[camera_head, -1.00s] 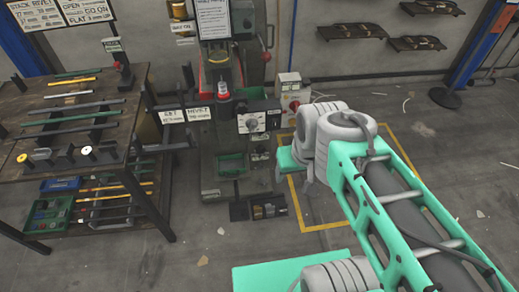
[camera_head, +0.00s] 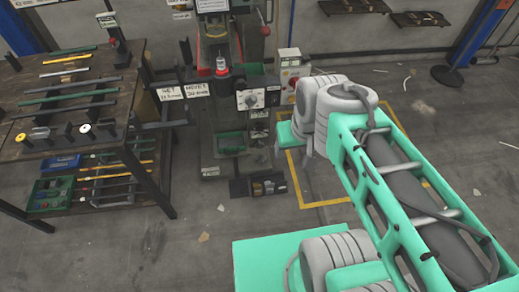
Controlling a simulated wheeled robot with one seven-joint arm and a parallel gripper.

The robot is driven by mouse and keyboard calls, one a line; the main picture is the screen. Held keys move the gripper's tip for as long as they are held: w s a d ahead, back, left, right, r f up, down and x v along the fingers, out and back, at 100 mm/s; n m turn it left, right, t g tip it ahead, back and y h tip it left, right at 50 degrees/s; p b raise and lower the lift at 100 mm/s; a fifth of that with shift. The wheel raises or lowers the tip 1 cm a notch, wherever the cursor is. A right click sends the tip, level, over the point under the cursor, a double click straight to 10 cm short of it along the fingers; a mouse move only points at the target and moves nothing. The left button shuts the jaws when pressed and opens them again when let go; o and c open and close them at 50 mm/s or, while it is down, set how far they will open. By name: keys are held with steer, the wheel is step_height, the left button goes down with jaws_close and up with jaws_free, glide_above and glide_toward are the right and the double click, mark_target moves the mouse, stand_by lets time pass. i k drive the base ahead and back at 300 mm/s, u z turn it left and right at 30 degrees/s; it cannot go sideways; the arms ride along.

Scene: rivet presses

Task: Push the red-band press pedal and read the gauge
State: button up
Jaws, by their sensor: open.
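A press (camera_head: 207,140) stands against the back wall in the upper middle. Red parts show on its upper body. A red-and-clear piece (camera_head: 221,66) sits at its front. I cannot make out a pedal. My arm comes in from the right, and its folded links stand right of the press.
A workbench (camera_head: 70,85) with several rods stands at left, with a green bin (camera_head: 50,192) below. Label plates (camera_head: 182,90) stick out between bench and press. A yellow floor outline (camera_head: 325,203) lies right of the press. The grey floor in front is mostly bare.

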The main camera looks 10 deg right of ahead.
mark_target(238, 187)
steer(key=u, duration=0.1)
steer(key=i, duration=0.45)
steer(key=u, duration=1.65)
